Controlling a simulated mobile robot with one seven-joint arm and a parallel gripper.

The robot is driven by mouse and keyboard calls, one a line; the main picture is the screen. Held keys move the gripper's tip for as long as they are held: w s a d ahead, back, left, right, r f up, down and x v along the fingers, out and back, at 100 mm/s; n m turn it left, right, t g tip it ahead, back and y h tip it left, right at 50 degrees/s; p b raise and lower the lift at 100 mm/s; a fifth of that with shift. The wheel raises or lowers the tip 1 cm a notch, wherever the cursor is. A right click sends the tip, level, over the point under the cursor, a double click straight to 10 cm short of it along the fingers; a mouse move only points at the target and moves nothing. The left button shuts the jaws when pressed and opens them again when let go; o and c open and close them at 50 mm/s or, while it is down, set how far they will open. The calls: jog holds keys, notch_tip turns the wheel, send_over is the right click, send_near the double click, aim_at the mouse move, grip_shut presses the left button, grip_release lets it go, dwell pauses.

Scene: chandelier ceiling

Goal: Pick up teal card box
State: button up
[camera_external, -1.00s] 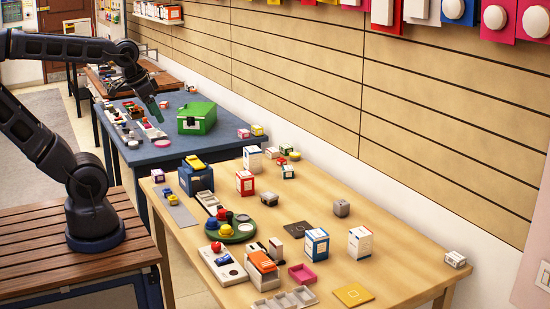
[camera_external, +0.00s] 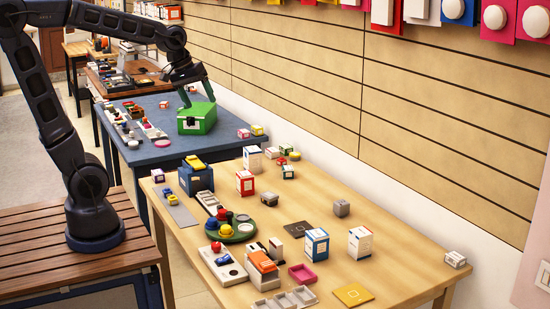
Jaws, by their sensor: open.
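I cannot make out a teal card box for certain in the external view; it may be too small or hidden by my arm. My gripper (camera_external: 197,94) is open, with its fingers spread and pointing down. It appears directly over or just behind the green box (camera_external: 197,123) on the blue table. I cannot tell whether the fingers touch that box. Nothing shows clearly between the fingers.
The blue table (camera_external: 178,152) also bears a small pink-and-white box (camera_external: 164,104), small boxes at its right edge and trays of small items at left. The nearer wooden table (camera_external: 375,220) holds several card boxes, including a blue-and-white one (camera_external: 316,243). A slatted wall (camera_external: 300,75) stands behind.

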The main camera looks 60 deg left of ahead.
jog(key=w+a+f+n, duration=0.1)
jog(key=w+a+n, duration=0.15)
jog(key=w, duration=0.35)
jog(key=w+a+f+n, duration=0.1)
jog(key=w+f+n, duration=0.1)
jog(key=w+n, duration=0.3)
jog(key=n, duration=1.7)
send_over(287, 168)
jog(key=s+a, duration=0.2)
jog(key=s, duration=0.2)
notch_tip(287, 168, down, 28)
jog(key=shift+h, duration=0.3)
jog(key=x, duration=1.1)
jog(key=shift+w+d+r, duration=0.2)
jog(key=shift+w, duration=0.05)
jog(key=c, duration=1.1)
